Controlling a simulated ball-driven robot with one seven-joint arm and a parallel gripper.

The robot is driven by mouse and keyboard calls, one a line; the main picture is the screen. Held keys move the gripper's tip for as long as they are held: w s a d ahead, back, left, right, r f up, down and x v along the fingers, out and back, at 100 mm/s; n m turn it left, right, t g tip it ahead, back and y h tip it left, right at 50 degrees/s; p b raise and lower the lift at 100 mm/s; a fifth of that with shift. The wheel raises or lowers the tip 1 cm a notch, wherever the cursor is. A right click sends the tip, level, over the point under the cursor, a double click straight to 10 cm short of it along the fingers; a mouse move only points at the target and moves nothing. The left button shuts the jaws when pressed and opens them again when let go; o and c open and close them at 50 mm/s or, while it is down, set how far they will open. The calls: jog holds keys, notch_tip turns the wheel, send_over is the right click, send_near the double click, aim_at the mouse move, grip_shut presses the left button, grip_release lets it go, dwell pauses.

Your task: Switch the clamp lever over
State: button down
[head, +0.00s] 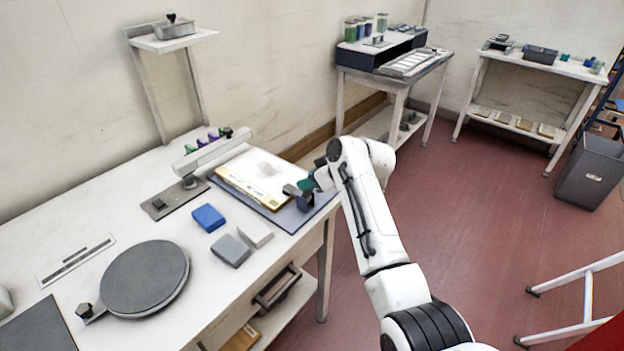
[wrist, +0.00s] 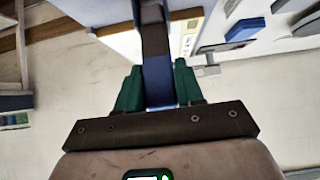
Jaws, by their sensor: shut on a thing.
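The clamp lever (wrist: 157,78) is a flat bar, dark brown at the far end and blue toward me, in the wrist view. My gripper (wrist: 158,85) has its two green fingers shut on its blue part, one on each side. In the head view my gripper (head: 304,189) is at the right edge of the white workbench, beside a grey-blue board (head: 284,216) with a yellow-edged sheet (head: 258,180) on it. The lever's small dark end (head: 291,190) shows there; the rest is largely hidden by my gripper.
On the workbench (head: 60,205) are a round grey plate (head: 145,278), a blue block (head: 208,217), a grey block (head: 230,250) and a pale bar on a post (head: 212,153).

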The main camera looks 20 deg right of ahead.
jog(key=c, duration=0.8)
grip_release()
jog(key=v, duration=1)
jog(key=shift+s+d+r+b, duration=0.15)
jog(key=shift+s+r+b, duration=0.05)
jog(key=shift+b, duration=0.15)
jog(key=s+d+f+m+g+h, duration=0.3)
jog(key=s+f+m, duration=0.1)
jog(key=s+f, duration=1.55)
jog(key=s+d+f+m+g+h, duration=0.1)
jog(key=s+g, duration=0.1)
jog(key=s, duration=1.2)
jog(key=s+d+f+m+g+h, duration=0.2)
jog(key=s, duration=1.1)
jog(key=shift+s+f+m, duration=0.15)
jog(key=shift+s+m, duration=0.15)
jog(key=shift+s, duration=0.1)
